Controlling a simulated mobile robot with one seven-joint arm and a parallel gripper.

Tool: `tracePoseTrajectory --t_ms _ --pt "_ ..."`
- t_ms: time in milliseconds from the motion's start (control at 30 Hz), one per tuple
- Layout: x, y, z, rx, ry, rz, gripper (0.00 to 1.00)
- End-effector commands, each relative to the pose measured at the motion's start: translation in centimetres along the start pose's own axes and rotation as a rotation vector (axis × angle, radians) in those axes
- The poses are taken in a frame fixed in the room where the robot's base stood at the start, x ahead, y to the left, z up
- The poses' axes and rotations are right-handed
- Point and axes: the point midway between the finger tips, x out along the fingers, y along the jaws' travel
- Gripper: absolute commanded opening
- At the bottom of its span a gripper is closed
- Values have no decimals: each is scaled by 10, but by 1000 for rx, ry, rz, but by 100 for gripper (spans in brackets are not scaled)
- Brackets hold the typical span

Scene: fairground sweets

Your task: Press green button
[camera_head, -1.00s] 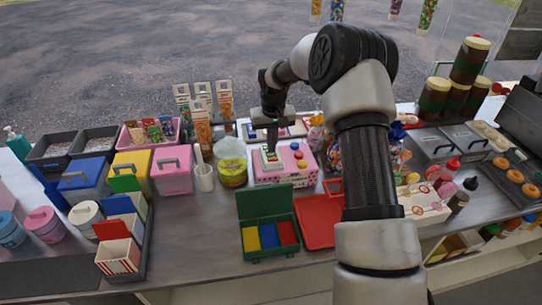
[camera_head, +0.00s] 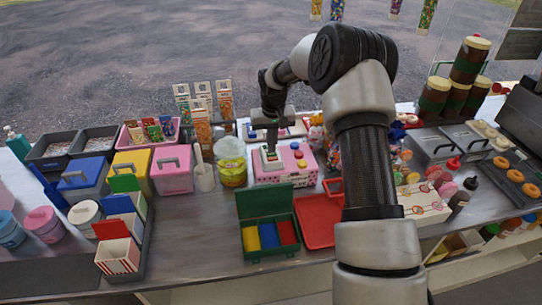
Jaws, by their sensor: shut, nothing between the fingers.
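A pink button box (camera_head: 287,178) with a white dotted front stands in the middle of the counter. Pink, red (camera_head: 298,155) and yellow (camera_head: 302,164) buttons show on the right of its top. A raised white block (camera_head: 271,165) is on the left of its top. My gripper (camera_head: 271,149) points down over this block, shut and empty. Its tips are at or just above the block; I cannot tell if they touch. No green button shows clearly; the area under the fingertips is small and partly hidden.
A yellow-green jar (camera_head: 232,174) stands close left of the box. In front are an open green case (camera_head: 266,206) and a red tray (camera_head: 316,229). Candy tubes (camera_head: 201,127) stand behind left. My arm hides part of the counter to the right.

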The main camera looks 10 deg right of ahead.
Motion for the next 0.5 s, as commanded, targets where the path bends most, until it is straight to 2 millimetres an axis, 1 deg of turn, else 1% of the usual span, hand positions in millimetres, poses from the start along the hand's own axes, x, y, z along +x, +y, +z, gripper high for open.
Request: tracePoseTrajectory --t_ms 400,500 --pt "10 0 2 0 0 0 0" --pt "9 0 1 0 0 0 0"
